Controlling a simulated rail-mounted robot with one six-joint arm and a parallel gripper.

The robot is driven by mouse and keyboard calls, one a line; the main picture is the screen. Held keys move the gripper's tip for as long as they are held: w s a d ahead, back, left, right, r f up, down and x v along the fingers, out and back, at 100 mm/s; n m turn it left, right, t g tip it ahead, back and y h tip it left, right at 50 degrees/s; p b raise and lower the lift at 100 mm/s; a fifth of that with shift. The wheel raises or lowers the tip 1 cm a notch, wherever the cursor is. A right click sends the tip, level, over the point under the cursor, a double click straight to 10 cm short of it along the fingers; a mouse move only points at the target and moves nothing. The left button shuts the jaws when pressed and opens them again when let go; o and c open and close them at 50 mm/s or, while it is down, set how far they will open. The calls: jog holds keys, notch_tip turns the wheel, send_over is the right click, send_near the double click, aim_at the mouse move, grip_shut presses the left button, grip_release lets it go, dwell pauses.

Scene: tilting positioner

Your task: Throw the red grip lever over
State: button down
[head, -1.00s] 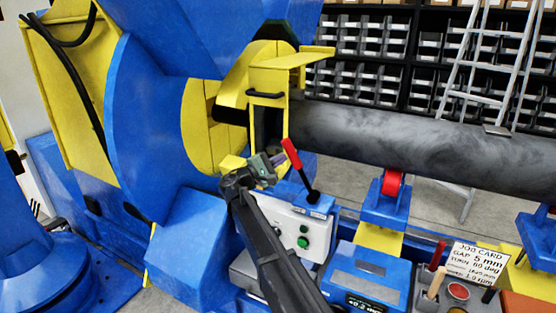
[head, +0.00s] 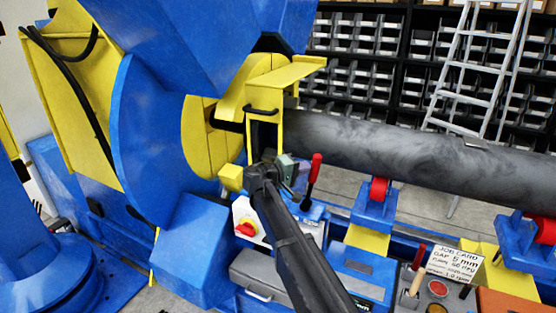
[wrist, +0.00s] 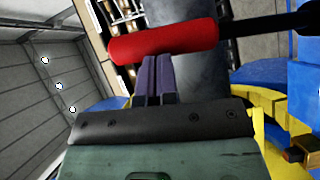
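In the wrist view the red grip (wrist: 163,41) lies across the picture just beyond my fingertips. My gripper (wrist: 158,58) has its two purple fingers close together, with nothing visible between them. The fingertips meet the lower edge of the grip in the picture; whether they touch it cannot be told for certain. In the head view my gripper is left of the lever, and its fingers are mostly hidden.
A yellow bracket (head: 264,97) stands just behind the gripper. A grey pipe (head: 400,150) runs right over red rollers (head: 379,190). A red knob (head: 245,229) is on the control box front. A job card (head: 455,262) and a tool tray stand at the lower right.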

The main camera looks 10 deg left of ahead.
jog(key=s+d+m+y+p, duration=0.1)
jog(key=d+m+y+p, duration=0.1)
jog(key=d, duration=0.4)
jog(key=shift+s+f+m+g, duration=0.4)
jog(key=shift+f+m, duration=0.05)
jog(key=shift+m, duration=0.15)
jog(key=shift+d, duration=0.15)
jog(key=a+r+p, duration=0.1)
jog(key=a, duration=0.2)
jog(key=a+r+p, duration=0.1)
jog(key=shift+s+a+r+p, duration=0.2)
jog(key=shift+a+r+p, duration=0.05)
jog(key=shift+r+p, duration=0.1)
jog(key=p, duration=0.2)
send_near(316, 167)
jog(key=shift+v, duration=1.1)
